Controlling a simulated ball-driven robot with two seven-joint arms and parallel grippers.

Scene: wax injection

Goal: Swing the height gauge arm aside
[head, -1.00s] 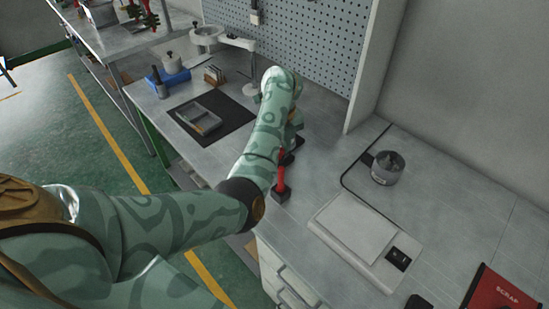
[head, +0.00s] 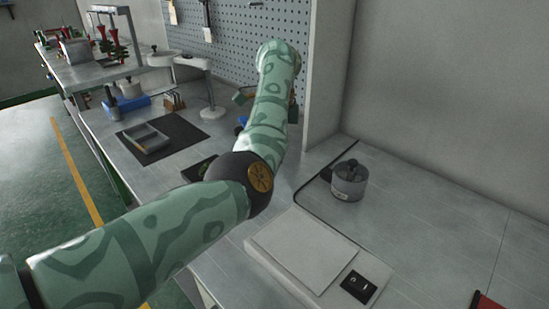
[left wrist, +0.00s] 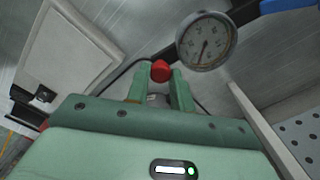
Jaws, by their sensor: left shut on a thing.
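In the left wrist view my left gripper (left wrist: 160,84) is shut on a small red knob (left wrist: 160,70), which sits between the two green fingertips. A round dial gauge (left wrist: 206,41) with a white face is close beside the knob, up and to the right. A dark bar (left wrist: 275,28) runs behind the dial toward the upper right. How the knob joins the gauge arm cannot be made out. In the head view my left forearm crosses the middle of the bench and hides the gripper and most of the height gauge. My right gripper is not in view.
A flat scale (head: 308,252) lies in front, with a metal pot (head: 349,184) behind it. A dark mat (head: 187,133) with a grey tray (head: 144,138) lies left of my arm. A white stand (head: 208,92) and a pegboard (head: 240,40) stand behind. The right bench is mostly clear.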

